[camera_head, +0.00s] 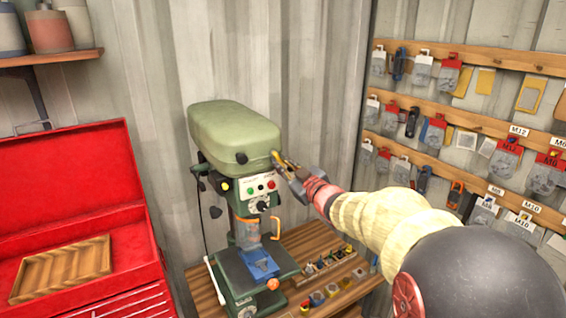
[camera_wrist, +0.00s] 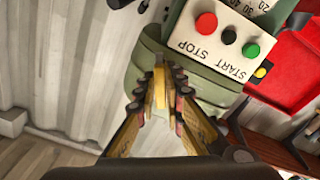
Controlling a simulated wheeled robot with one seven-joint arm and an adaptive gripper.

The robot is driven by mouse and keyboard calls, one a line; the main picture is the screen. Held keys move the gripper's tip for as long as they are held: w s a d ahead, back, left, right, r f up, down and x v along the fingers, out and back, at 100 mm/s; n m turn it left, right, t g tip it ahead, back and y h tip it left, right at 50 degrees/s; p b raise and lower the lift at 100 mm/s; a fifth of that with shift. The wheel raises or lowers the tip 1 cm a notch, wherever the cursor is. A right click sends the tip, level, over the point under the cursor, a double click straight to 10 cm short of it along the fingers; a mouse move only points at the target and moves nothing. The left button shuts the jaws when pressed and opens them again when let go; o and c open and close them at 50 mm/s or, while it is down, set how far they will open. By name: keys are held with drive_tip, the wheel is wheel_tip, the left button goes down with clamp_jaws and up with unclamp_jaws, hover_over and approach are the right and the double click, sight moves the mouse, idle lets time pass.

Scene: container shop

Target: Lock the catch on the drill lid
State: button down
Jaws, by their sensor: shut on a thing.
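The green drill lid (camera_head: 232,128) sits lowered on top of the drill press. It also shows behind my fingers in the wrist view (camera_wrist: 207,97). My gripper (camera_head: 279,160) is at the right front edge of the lid. In the wrist view my gripper (camera_wrist: 161,92) has its fingers closed in from both sides on a narrow yellow piece, which looks like the catch (camera_wrist: 160,88). The fingers hide most of the catch, so I cannot tell whether it is locked.
The drill's control panel (camera_head: 258,189) with its buttons is just below the lid. A red toolbox (camera_head: 75,165) stands open at left with a wooden tray (camera_head: 62,268). Small parts lie on the wooden bench (camera_head: 312,240). Pegboard rails (camera_head: 470,120) hang at right.

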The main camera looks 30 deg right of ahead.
drive_tip(key=m+p, duration=0.1)
drive_tip(key=m, duration=0.1)
drive_tip(key=a+m+p, duration=0.1)
drive_tip(key=m, duration=0.2)
drive_tip(key=shift+a+f, duration=0.1)
drive_tip(key=shift+m, duration=0.3)
idle(0.4)
drive_tip(key=c, duration=1.9)
unclamp_jaws()
drive_tip(key=s, duration=1.2)
drive_tip(key=shift+d, duration=0.2)
